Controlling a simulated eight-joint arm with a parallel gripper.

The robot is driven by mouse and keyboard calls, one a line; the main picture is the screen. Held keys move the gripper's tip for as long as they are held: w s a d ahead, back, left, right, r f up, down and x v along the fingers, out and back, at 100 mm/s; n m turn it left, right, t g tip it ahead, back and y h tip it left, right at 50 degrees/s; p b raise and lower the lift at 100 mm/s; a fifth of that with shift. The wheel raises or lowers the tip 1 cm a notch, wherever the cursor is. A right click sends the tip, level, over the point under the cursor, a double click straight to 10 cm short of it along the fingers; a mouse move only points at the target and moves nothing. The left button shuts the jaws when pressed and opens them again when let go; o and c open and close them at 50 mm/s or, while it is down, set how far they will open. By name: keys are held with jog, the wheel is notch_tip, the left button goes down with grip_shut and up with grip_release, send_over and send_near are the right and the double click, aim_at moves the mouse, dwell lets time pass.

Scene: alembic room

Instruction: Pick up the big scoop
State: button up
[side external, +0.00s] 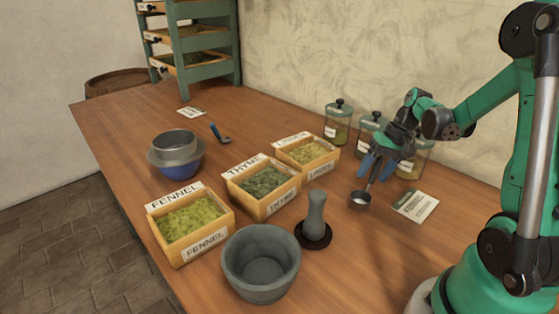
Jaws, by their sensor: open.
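A metal scoop (361,199), which looks like the big one, is below my gripper, its round bowl low and its handle slanting up toward the fingers. My gripper (377,168) points down with its blue fingers open. The upper handle appears to lie between or just in front of the fingers; I cannot tell whether they touch it. A smaller blue-handled tool (220,132), perhaps another scoop, lies farther back to the left.
Glass jars (338,124) stand behind my gripper, close to the wall. A card (415,205) lies right of the scoop. The pestle (315,218), mortar (238,268), labelled herb boxes (207,243) and blue-based bowl (180,170) stand to the left.

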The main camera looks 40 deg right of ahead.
jog(key=shift+f, duration=0.1)
grip_shut()
dwell(1.4)
